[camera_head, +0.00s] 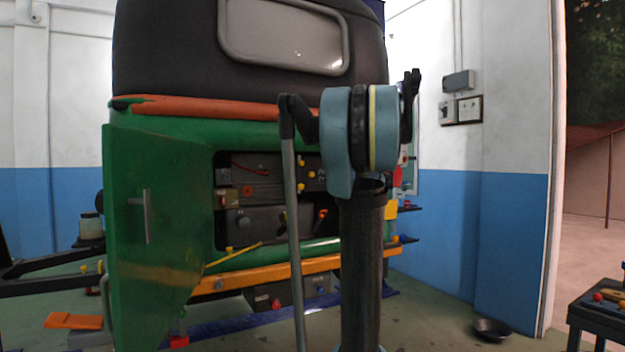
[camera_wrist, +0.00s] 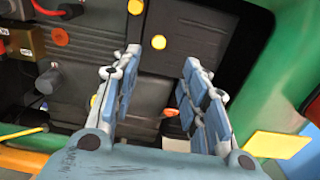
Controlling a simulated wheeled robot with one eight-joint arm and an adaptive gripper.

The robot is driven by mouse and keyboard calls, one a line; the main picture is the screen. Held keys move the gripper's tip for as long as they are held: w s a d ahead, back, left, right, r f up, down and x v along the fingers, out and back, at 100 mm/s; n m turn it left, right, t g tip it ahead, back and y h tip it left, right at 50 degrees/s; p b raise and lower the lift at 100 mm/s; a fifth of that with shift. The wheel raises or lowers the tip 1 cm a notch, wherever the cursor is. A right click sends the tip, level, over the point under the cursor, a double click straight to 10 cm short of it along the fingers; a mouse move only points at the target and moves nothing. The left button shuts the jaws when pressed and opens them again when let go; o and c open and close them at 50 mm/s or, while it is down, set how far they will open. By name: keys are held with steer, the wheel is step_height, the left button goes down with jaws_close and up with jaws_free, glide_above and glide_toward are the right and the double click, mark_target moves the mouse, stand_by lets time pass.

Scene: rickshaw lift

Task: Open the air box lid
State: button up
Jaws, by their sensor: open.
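The rear compartment of the green vehicle holds a dark ribbed box front (camera_head: 270,185) with yellow knobs. It also shows in the wrist view (camera_wrist: 190,18), with one yellow knob (camera_wrist: 158,41) just beyond my fingertips and another yellow knob (camera_wrist: 136,7) above it. I cannot tell for sure which panel is the air box lid or where its edges run. My gripper (camera_wrist: 161,62) is open and empty, its two blue-padded fingers spread in front of the dark panel. No contact is clear. In the head view my own arm hides the gripper and part of the compartment.
The green hatch door (camera_head: 150,235) stands open at the left. An orange bumper (camera_head: 270,273) runs below the opening. In the wrist view, an orange knob (camera_wrist: 60,37) is at left and a yellow tab (camera_wrist: 275,144) near my right finger. A small table (camera_head: 598,318) stands far right.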

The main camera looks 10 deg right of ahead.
mark_target(312, 174)
steer(key=x, duration=1.3)
steer(key=shift+w+a+f, duration=0.1)
steer(key=shift+w+a, duration=0.05)
steer(key=shift+w, duration=0.2)
jaws_close()
